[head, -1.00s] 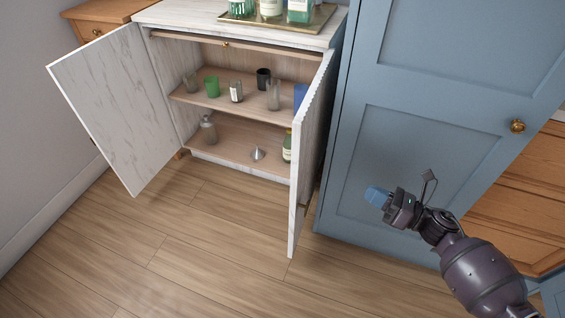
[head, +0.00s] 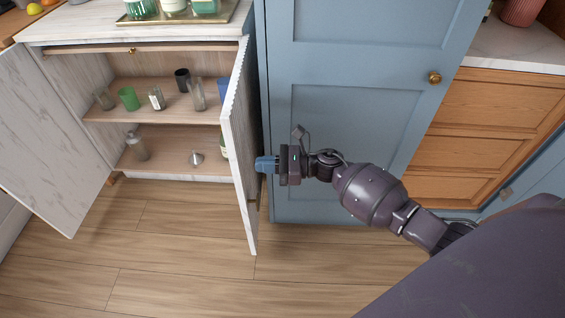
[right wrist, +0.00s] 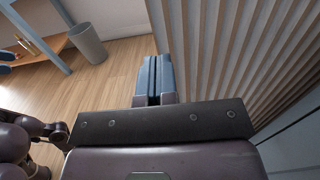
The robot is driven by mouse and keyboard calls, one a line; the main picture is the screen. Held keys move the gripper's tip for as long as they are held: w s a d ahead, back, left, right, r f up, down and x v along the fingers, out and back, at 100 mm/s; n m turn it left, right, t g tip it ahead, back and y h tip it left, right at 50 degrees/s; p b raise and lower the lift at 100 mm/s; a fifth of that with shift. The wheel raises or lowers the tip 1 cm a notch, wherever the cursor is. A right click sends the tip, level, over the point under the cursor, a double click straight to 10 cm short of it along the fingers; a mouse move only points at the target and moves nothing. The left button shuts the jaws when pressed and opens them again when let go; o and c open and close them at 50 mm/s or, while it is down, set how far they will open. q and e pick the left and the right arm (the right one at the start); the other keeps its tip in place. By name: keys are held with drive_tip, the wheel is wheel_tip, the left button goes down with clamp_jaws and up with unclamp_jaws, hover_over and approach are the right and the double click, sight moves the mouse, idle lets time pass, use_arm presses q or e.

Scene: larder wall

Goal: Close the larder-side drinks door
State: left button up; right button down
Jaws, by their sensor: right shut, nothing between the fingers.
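The drinks cabinet stands at the left in the head view with both white marble-look doors swung open. Its right door (head: 238,150), on the larder side, stands out from the cabinet and is seen nearly edge-on. Its fluted outer face (right wrist: 215,60) fills the right of the right wrist view. My right gripper (head: 262,164) is shut and empty, with blue fingertips (right wrist: 153,78) close beside that outer face. I cannot tell whether they touch it. The left door (head: 48,130) is open too. My left gripper is not in view.
The tall blue larder (head: 345,150) stands right behind my right gripper. Cups and bottles stand on the cabinet's shelves (head: 165,105), and a tray (head: 190,15) of bottles on its top. The wooden floor (head: 180,270) in front is clear.

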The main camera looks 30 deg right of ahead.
sight(239, 164)
drive_tip(key=shift+x, duration=2)
